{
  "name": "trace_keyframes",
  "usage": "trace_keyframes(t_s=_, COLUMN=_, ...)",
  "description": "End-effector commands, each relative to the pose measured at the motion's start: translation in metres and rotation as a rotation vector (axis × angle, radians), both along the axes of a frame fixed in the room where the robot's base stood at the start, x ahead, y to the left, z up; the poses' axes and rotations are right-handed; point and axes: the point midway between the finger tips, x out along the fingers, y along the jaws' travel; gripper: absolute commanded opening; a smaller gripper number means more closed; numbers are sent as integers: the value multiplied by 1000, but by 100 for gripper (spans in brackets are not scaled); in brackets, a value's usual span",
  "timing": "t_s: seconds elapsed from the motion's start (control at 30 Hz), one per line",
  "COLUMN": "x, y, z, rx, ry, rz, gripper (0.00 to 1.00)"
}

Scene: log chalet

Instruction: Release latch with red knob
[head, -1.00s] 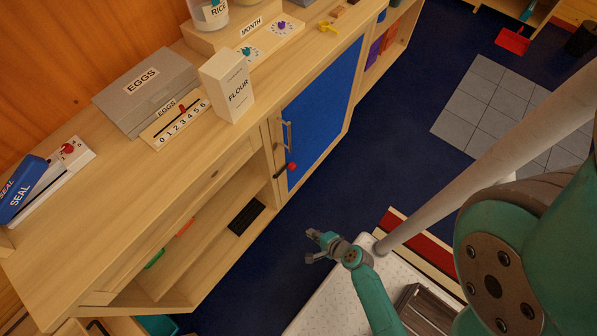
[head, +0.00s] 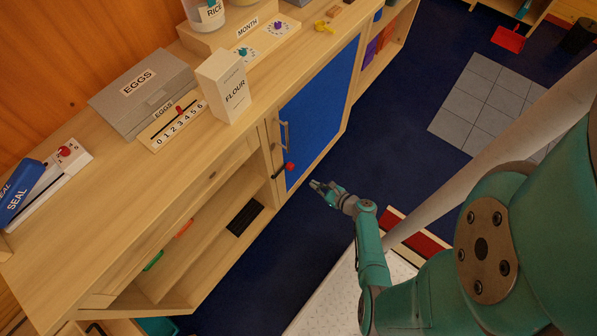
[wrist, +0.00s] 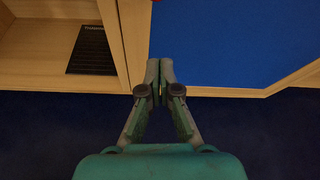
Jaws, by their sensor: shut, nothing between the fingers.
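The latch with the red knob (head: 290,167) is on the left edge of the blue cabinet door (head: 318,112), below the door's pale upright handle (head: 284,135). A dark bar runs from the knob leftward and down onto the cabinet frame. The door is closed. My gripper (head: 316,187) is in front of the cabinet, below and right of the knob in the head view, apart from it. In the wrist view my gripper (wrist: 160,64) is shut and empty, its tips pointing at the door's lower left area. A sliver of red shows at the wrist view's top edge.
The countertop holds a flour box (head: 223,86), a grey egg carton (head: 144,92), a number slider (head: 174,125) and dials. Left of the door is an open shelf with a black mat (head: 245,218). Blue floor (head: 385,150) lies clear before the door.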

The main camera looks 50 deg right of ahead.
Motion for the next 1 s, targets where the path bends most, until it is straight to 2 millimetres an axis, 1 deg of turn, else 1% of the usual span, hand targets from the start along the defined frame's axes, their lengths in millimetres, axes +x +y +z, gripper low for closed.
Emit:
trace_keyframes(t_s=0.17, x=9, y=0, z=-3, rx=-1, ry=-1, rz=3, gripper=0)
trace_keyframes(t_s=0.27, x=21, y=0, z=-8, rx=-1, ry=0, rz=4, gripper=0)
trace_keyframes(t_s=0.5, x=57, y=-1, z=-23, rx=-1, ry=0, rz=5, gripper=0)
trace_keyframes(t_s=0.63, x=71, y=-2, z=-28, rx=-1, ry=2, rz=3, gripper=0)
trace_keyframes(t_s=0.97, x=94, y=-2, z=-38, rx=0, ry=1, rz=2, gripper=0)
trace_keyframes(t_s=1.0, x=93, y=-2, z=-36, rx=-1, ry=0, rz=2, gripper=0)
